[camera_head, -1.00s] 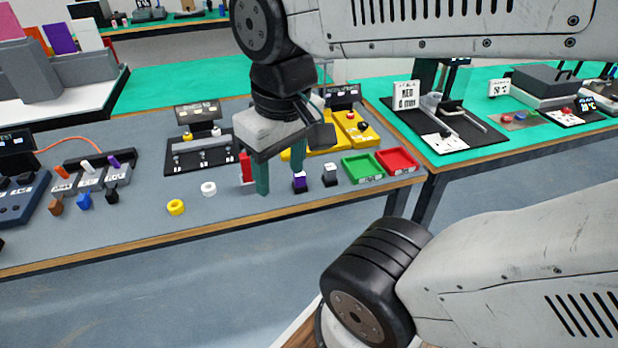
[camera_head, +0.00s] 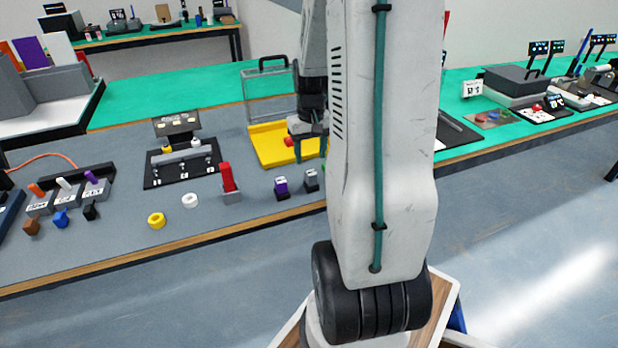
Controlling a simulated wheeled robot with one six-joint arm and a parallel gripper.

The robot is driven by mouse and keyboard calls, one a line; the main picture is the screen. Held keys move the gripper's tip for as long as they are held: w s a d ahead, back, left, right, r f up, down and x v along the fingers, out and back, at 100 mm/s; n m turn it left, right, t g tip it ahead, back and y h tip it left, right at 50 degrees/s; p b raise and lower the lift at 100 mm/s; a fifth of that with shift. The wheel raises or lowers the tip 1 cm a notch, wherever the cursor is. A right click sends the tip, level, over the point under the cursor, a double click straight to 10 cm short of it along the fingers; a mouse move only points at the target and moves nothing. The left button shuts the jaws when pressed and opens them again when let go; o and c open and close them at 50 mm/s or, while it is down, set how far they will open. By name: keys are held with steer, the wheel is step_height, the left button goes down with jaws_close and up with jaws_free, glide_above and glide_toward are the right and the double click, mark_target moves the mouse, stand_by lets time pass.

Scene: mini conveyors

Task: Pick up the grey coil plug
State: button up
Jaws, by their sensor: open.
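The grey coil plug (camera_head: 311,180) seems to be the small dark block with a pale grey top, standing upright near the front edge of the bench. A similar plug with a purple top (camera_head: 281,188) stands just left of it. My gripper (camera_head: 309,143) is open, above and behind the grey plug, over the yellow base; it does not touch the plug. My arm link hides part of the gripper's right side.
A red lever block (camera_head: 229,184), white ring (camera_head: 190,200) and yellow ring (camera_head: 156,221) stand left of the plugs. A yellow base (camera_head: 266,146) with a clear upright panel lies behind. My arm covers the bench right of the grey plug.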

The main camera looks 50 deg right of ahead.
mark_target(311, 172)
step_height(311, 172, down, 7)
steer(key=shift+s+f, duration=0.1)
steer(key=shift+f, duration=0.05)
steer(key=c, duration=1.1)
